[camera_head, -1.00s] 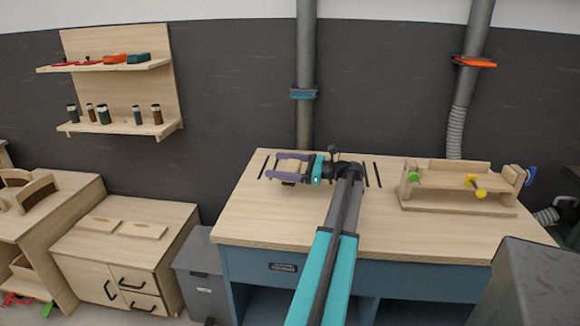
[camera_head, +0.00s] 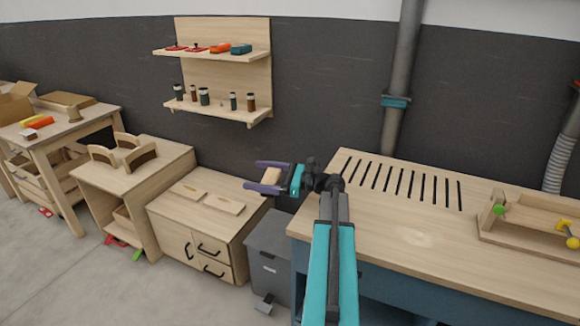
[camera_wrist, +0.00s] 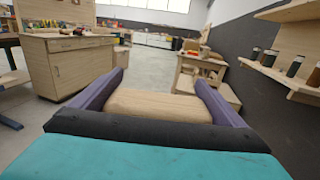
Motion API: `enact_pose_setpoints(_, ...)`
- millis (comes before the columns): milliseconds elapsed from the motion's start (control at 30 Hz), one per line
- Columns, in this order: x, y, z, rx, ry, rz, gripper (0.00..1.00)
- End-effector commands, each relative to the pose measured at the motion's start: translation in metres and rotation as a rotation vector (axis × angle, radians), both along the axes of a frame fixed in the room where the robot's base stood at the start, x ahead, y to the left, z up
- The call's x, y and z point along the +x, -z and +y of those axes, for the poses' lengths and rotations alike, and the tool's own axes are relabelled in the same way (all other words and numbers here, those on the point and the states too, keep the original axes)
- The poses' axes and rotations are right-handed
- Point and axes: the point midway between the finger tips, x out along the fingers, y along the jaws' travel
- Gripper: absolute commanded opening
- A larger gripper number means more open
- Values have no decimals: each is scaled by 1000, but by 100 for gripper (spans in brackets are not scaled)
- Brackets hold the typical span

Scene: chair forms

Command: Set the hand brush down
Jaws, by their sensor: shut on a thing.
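My gripper (camera_head: 256,177) is shut on the hand brush (camera_head: 270,176), a pale wooden block between its purple fingers. In the wrist view the brush (camera_wrist: 158,104) shows as a rounded wooden body between the two fingers (camera_wrist: 158,88). The brush is held in the air, left of the slotted workbench (camera_head: 410,238) and in front of the dark wall. Its underside is mostly hidden, and I cannot make out bristles.
A low wooden cabinet (camera_head: 190,228) with two small boards on top stands left of the workbench. A grey bin (camera_head: 270,262) stands between them. A wall shelf (camera_head: 225,112) holds jars. A wooden fixture (camera_head: 530,225) sits on the workbench's right; its middle is clear.

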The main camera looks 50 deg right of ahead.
Motion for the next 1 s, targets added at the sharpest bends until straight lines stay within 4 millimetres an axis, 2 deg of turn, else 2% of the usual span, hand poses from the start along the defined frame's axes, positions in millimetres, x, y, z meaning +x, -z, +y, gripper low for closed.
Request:
enact_pose_setpoints(33, 7, -6, 21, 1, -21, -1, 68)
enact_pose_setpoints(300, 40, -12, 110, 0, -111, 0, 68)
enact_pose_setpoints(500, 56, -17, 178, 1, -178, 3, 68)
enact_pose_setpoints(767, 65, -25, 266, -3, -265, 7, 68)
enact_pose_setpoints(1000, 62, -32, 345, -7, -344, 13, 68)
